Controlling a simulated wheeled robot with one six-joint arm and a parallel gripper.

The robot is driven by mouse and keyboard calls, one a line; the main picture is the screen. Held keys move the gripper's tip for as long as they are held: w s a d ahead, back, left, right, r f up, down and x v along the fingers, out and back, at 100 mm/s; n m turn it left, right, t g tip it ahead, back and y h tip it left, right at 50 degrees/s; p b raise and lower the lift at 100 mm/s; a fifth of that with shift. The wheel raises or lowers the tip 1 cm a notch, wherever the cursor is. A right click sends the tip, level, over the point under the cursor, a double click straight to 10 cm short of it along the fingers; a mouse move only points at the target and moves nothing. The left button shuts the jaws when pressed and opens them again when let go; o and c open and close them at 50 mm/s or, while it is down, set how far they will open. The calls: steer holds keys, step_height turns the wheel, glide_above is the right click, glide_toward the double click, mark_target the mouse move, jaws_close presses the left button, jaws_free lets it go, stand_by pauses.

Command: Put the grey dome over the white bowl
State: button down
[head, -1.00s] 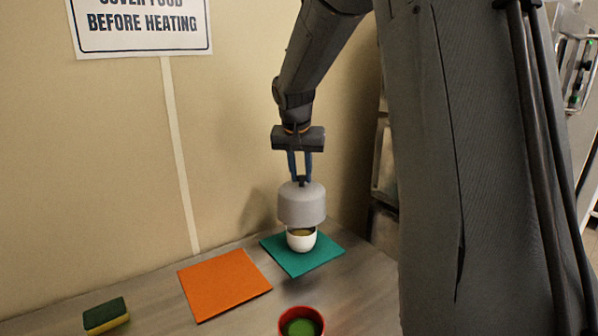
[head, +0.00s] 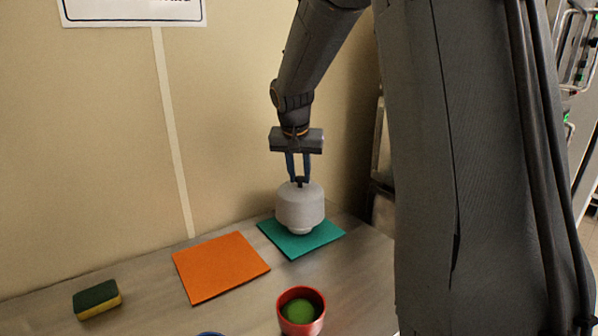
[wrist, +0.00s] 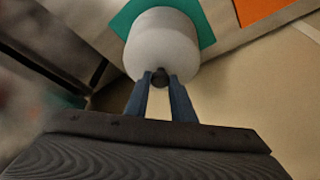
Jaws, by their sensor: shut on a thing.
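The grey dome (head: 300,207) is over the white bowl (head: 300,231) on the teal mat (head: 322,236). Only the lower part of the bowl shows beneath the dome's rim; its top and contents are hidden. My gripper (head: 299,180) is shut on the dark knob at the top of the dome. In the wrist view the dome (wrist: 163,45) is beyond the fingers, with the knob between their tips (wrist: 160,78). The bowl is hidden in that view. I cannot tell whether the dome's weight rests on the bowl.
An orange mat (head: 220,267) lies left of the teal one. A red bowl (head: 301,312) with something green in it stands in front. A green and yellow sponge (head: 97,299) is at the left. A blue rim (head: 211,334) shows at the bottom edge. The wall is close behind.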

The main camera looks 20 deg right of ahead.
mark_target(300, 188)
steer(key=shift+f+b, duration=1.1)
steer(key=shift+f, duration=1.3)
steer(key=c, duration=1.4)
jaws_free()
steer(key=shift+c, duration=0.2)
steer(key=shift+b+v, duration=0.85)
steer(key=shift+v, duration=3.05)
